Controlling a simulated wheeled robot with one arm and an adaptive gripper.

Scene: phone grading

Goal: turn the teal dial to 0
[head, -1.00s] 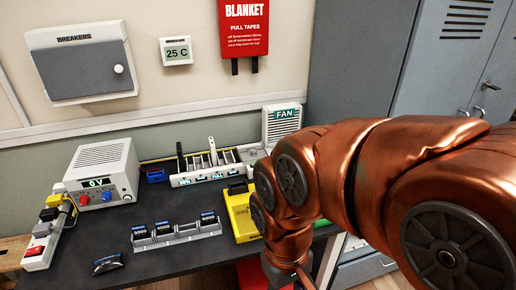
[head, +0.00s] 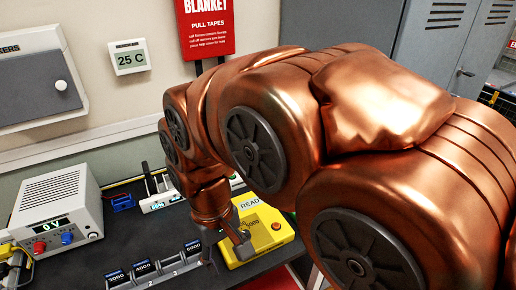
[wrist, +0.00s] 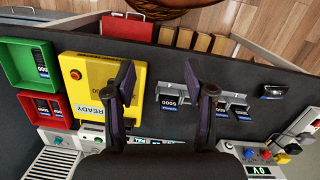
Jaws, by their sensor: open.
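My gripper (wrist: 159,82) is open and empty in the wrist view, its fingers above the table between the yellow device and the battery rack. In the head view my gripper (head: 241,243) hangs over the yellow device and is partly hidden. A grey power supply (head: 60,190) stands at left, its display reading 0V. Its front carries a red knob (head: 39,247) and a blue knob (head: 67,238). The power supply's front also shows at the lower right of the wrist view (wrist: 262,160), apart from my gripper.
The yellow device (head: 262,232) stands on the dark table (head: 110,245). A rack (head: 160,282) of labelled batteries lies in front. In the wrist view, a green tray (wrist: 22,65) and a red tray (wrist: 42,112) are at left. A power strip (head: 15,262) is beside the supply.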

